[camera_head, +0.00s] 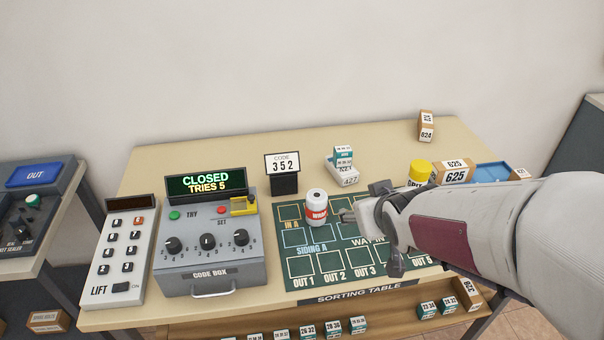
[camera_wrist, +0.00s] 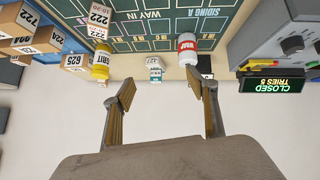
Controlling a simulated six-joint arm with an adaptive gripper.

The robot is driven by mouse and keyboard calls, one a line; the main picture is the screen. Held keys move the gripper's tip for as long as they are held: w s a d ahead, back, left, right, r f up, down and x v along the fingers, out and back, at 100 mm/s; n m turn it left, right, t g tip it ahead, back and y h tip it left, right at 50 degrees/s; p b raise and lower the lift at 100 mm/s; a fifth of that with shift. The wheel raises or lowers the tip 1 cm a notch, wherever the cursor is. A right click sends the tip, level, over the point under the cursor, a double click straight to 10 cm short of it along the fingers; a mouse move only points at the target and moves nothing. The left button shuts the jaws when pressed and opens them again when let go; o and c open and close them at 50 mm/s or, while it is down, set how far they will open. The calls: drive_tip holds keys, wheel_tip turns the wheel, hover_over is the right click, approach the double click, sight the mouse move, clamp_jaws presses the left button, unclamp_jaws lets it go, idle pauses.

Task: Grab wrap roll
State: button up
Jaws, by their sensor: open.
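The wrap roll (camera_head: 316,207) is a white cylinder with a red band marked WRAP, standing upright on the green sorting mat (camera_head: 300,266), near its back left part. In the wrist view the wrap roll (camera_wrist: 188,50) appears just past the tip of the right-hand finger. My gripper (camera_head: 352,216) is just to the right of the roll in the head view. In the wrist view my gripper (camera_wrist: 161,88) has its two fingers spread wide with nothing between them. I cannot tell whether a finger touches the roll.
The grey code box (camera_head: 209,268) reading CLOSED, TRIES 5 stands left of the mat. A code 352 sign (camera_head: 284,165) and small stacked boxes (camera_head: 343,174) are behind.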

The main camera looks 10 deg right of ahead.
sight(321, 209)
drive_tip(key=shift+w+a+f+n+t+y, duration=0.35)
drive_tip(key=shift+w+a+f+t+y, duration=0.35)
drive_tip(key=shift+w+f, duration=1.15)
drive_tip(key=shift+w+a+f+n+t+y, duration=0.6)
drive_tip(key=shift+w+f+y, duration=0.65)
drive_tip(key=shift+f, duration=0.95)
drive_tip(key=shift+w+a+f+n+t+y, duration=0.15)
drive_tip(key=shift+w+a+f+t+y, duration=0.45)
drive_tip(key=shift+w+f, duration=1.35)
drive_tip(key=shift+s+a+f, duration=0.1)
drive_tip(key=shift+s+a, duration=0.05)
drive_tip(key=shift+a, duration=0.15)
drive_tip(key=shift+x, duration=1.3)
